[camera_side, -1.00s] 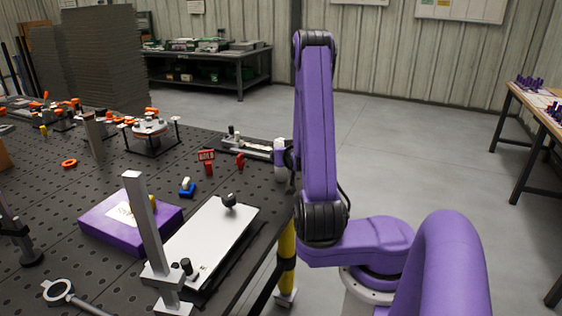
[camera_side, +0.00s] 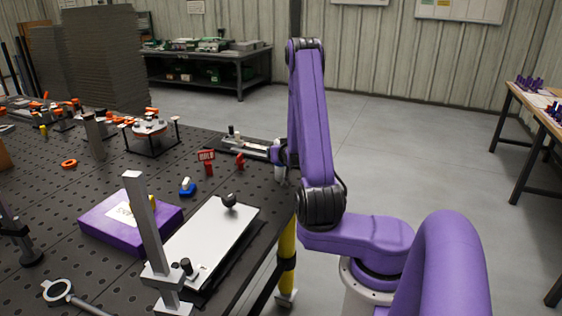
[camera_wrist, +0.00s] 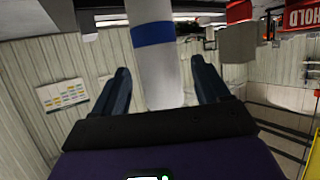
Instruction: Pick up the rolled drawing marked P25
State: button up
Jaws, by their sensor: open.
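A white roll (camera_wrist: 157,75) with a blue band shows in the wrist view, which is upside down. It lies between the two dark blue fingers of my gripper (camera_wrist: 160,64), with a gap visible on each side. My gripper is open. No P25 mark is readable on the part of the roll I see. In the side view, a pale upright piece (camera_side: 280,173) at the table's right edge looks like the same roll, partly hidden by my arm. My gripper's fingers cannot be made out there.
A red sign (camera_side: 206,157) stands left of the roll; it reads HOLD in the wrist view (camera_wrist: 300,18). A small red piece (camera_side: 240,161) and a flat fixture (camera_side: 240,146) are close by. A purple box (camera_side: 105,226) and white plate (camera_side: 190,250) lie nearer the camera.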

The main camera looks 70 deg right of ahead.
jog(key=shift+x, duration=1.75)
jog(key=shift+r, duration=0.1)
jog(key=c, duration=1.1)
jog(key=shift+r, duration=0.15)
notch_tip(320, 180, up, 3)
jog(key=shift+r, duration=0.1)
jog(key=s+a+r, duration=0.9)
jog(key=s, duration=0.1)
jog(key=shift+a+r, duration=0.25)
jog(key=shift+r, duration=0.05)
